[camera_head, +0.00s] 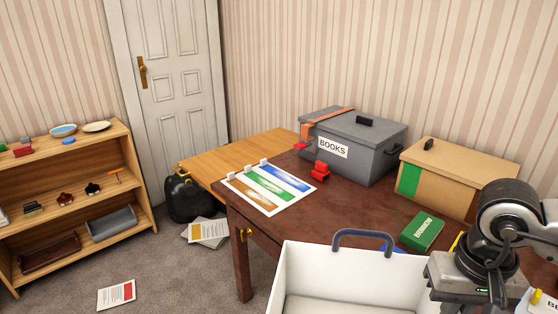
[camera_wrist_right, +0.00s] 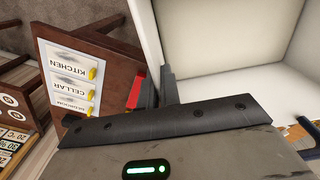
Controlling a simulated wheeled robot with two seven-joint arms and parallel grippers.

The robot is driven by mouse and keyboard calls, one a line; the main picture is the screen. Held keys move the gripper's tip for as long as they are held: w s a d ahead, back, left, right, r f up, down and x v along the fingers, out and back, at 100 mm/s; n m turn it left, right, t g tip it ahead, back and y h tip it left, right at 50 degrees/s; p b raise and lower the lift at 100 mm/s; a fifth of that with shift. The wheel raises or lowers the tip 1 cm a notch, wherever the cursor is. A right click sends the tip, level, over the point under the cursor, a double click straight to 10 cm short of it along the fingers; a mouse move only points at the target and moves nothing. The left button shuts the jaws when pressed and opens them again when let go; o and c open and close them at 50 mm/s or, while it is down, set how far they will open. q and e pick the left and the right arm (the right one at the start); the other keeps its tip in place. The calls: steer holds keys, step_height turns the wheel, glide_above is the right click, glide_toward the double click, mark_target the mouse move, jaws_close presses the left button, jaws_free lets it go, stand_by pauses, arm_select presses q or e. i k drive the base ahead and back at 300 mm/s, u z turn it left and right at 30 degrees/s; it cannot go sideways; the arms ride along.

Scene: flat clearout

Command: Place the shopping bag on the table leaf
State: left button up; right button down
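The shopping bag (camera_head: 313,266) is a white, open-topped, box-like bag with a grey-blue handle, in front of the table. Its inside looks empty, and its white wall (camera_wrist_right: 245,50) fills the right of the wrist view. The table leaf (camera_head: 228,158) is the lighter wooden part at the far left of the dark table (camera_head: 245,221); a sheet with coloured stripes overlaps its near edge. My right gripper (camera_wrist_right: 160,90) has its dark fingers close together on both sides of the bag's rim. In the head view its fingertips are hidden. My left gripper is not in view.
A grey BOOKS box (camera_head: 375,141), a cardboard box (camera_head: 455,176), a red object (camera_head: 320,171) and a green BRINNON box (camera_head: 422,231) occupy the table. A black bag (camera_head: 188,198) and papers lie on the floor. A shelf (camera_head: 70,170) stands left. The leaf's far part is clear.

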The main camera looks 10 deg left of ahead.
mark_target(230, 160)
steer(key=k, duration=1.1)
steer(key=u, duration=1.35)
steer(key=i, duration=1.05)
steer(key=u, duration=0.65)
steer(key=i, duration=1)
steer(key=z, duration=0.85)
steer(key=i, duration=0.7)
steer(key=z, duration=0.8)
